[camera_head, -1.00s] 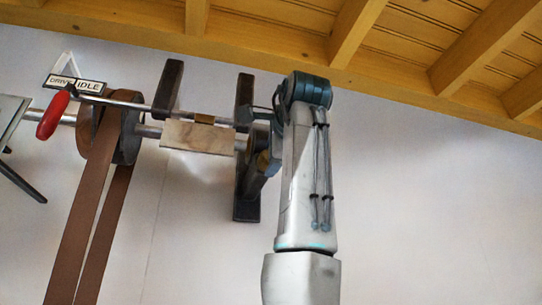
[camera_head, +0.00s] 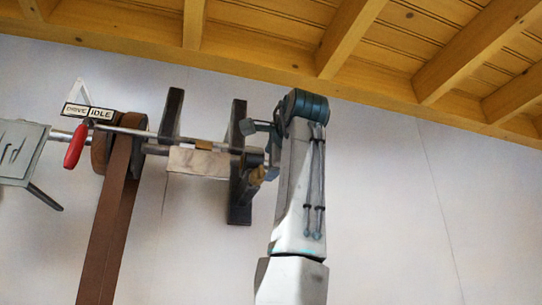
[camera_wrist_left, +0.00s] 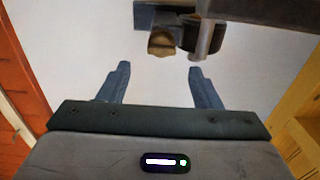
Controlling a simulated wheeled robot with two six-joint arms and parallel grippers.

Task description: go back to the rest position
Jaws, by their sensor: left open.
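My left arm stands raised in the middle of the head view, with its gripper end at the right end of the overhead shaft. In the left wrist view my left gripper (camera_wrist_left: 158,85) is open, with two blue-grey fingers apart and nothing between them. Beyond the fingertips are a wood-coloured rod end (camera_wrist_left: 162,42) and a grey rod (camera_wrist_left: 204,42) below a dark bar. In the head view the gripper's fingers are hard to make out against the dark bracket (camera_head: 239,165). My right gripper is not in view.
A red-handled lever (camera_head: 75,146) hangs below a DRIVE/IDLE sign (camera_head: 89,111). A brown belt (camera_head: 112,230) runs down from the pulley. Yellow ceiling beams (camera_head: 350,35) are above. The wall at right is clear.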

